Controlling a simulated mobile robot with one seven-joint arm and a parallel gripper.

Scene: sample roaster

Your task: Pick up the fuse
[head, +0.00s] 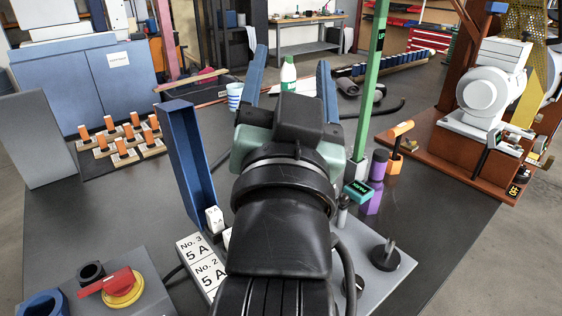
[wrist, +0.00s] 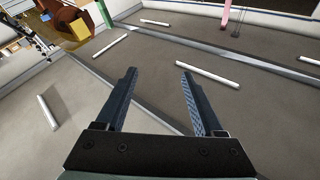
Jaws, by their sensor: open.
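No fuse is clearly recognisable in either view. A small white block with dark marks (head: 214,219) stands beside the white label plate (head: 195,247), which reads "No. 3 5 A" and "No. 2 5 A"; I cannot tell whether it is a fuse. Another white piece right of it is mostly hidden behind my arm. My gripper (head: 292,80) points away over the table, well beyond the label plate, with its two blue fingers apart. In the wrist view my gripper (wrist: 158,72) is open with nothing between the fingers.
A tall blue panel (head: 186,158) stands left of my arm. A red-handled switch (head: 111,281) is front left. Several orange pieces on wooden bases (head: 118,142) are at left. A green post (head: 376,75), purple bottle (head: 376,185) and white machine (head: 485,92) are at right.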

